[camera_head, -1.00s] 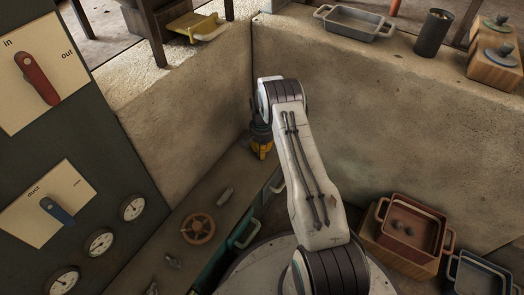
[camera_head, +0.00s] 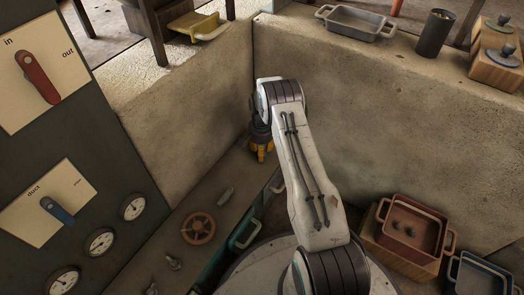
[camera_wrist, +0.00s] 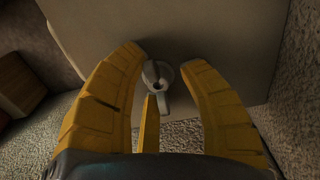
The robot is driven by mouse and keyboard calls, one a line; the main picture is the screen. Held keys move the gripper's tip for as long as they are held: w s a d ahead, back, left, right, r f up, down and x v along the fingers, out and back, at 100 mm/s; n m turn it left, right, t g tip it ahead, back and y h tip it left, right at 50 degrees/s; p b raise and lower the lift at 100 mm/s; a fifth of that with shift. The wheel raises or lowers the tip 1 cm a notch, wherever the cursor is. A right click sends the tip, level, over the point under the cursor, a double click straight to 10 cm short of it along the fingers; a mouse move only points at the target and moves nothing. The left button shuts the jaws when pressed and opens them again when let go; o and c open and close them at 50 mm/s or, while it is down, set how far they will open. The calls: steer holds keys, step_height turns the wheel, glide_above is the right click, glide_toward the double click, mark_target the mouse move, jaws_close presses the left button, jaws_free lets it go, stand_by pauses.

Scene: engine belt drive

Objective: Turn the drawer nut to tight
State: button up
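In the wrist view a small grey nut with a round hub and a short lever (camera_wrist: 158,80) sits on a flat greyish panel. I take it for the drawer nut, but its label is not visible. My gripper (camera_wrist: 165,62) has its yellow fingers apart, one on each side of the nut, with gaps to it. A thinner yellow piece stands just below the hub, beside the lever; I cannot tell whether it touches. In the head view my gripper (camera_head: 261,147) points down beside the wall corner, partly behind my arm, and the nut at it is hidden.
A bench with a brown handwheel (camera_head: 198,228) and several small grey fittings (camera_head: 226,195) lies left of my arm. A green handle (camera_head: 245,233) is at its front edge. A dark panel with a red lever (camera_head: 37,78) and blue lever (camera_head: 57,210) stands at left.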

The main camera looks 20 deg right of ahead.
steer(key=shift+o, duration=0.7)
steer(key=shift+w, duration=0.1)
steer(key=shift+d+r, duration=0.1)
steer(key=shift+r, duration=0.15)
step_height(320, 180, up, 12)
stand_by(0.3)
